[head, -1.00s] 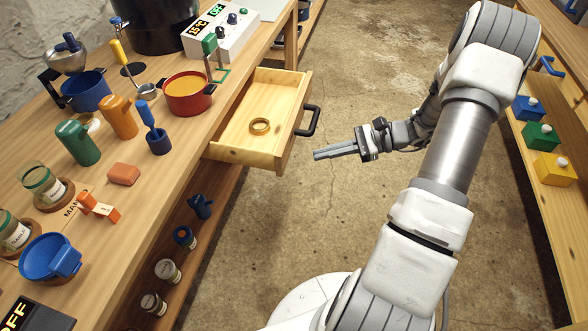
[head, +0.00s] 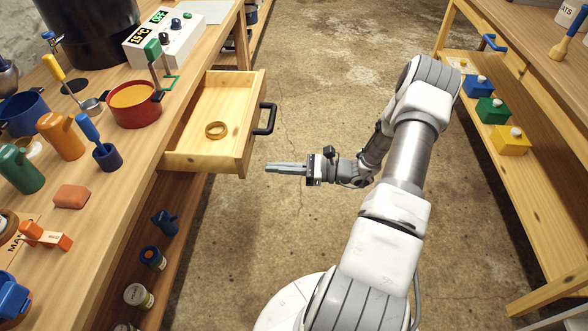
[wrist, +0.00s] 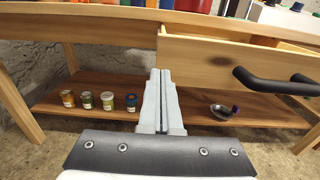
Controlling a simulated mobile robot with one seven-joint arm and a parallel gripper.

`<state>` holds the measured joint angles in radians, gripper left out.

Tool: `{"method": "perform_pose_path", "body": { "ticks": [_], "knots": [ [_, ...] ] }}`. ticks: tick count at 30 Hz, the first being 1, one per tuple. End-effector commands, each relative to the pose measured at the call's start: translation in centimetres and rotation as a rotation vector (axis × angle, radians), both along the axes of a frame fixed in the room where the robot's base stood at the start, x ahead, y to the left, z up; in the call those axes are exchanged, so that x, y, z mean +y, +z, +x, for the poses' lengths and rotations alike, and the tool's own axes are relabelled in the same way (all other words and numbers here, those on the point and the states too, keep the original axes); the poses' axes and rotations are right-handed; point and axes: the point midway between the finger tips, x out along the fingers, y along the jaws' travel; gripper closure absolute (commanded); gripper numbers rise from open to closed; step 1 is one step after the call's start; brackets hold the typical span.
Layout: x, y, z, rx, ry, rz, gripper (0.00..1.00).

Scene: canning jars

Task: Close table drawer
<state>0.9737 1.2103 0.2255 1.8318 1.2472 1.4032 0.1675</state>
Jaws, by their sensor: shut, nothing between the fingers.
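The table drawer (head: 188,159) is pulled out of the wooden table on the left in the head view. It is open, and a gold ring-shaped band (head: 216,130) lies inside it. Its black handle (head: 266,118) is on the drawer front; the handle also shows at the right of the wrist view (wrist: 275,84). My gripper (head: 268,167) is shut and empty. It is just right of the drawer's near front corner, below the handle in the picture, and appears apart from it. In the wrist view the shut fingers (wrist: 160,75) point toward the drawer's left corner.
The table top holds a red pot (head: 134,112), a control box (head: 160,40) and several tools. A shelf unit with coloured boxes (head: 492,110) is at right. Floor between is clear.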

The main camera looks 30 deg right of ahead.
Motion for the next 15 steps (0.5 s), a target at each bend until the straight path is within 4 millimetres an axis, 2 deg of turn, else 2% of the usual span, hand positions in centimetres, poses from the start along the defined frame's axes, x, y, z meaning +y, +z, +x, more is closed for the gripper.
{"method": "perform_pose_path", "body": {
  "ticks": [1, 6, 15],
  "knots": [
    [1.0, -0.1, 0.6, 0.000, 0.005, 0.001, 1.00],
    [3.3, -0.1, 2.1, -0.001, 0.003, -0.001, 1.00],
    [4.7, 0.0, 3.2, -0.001, 0.001, -0.001, 1.00]
  ]
}}
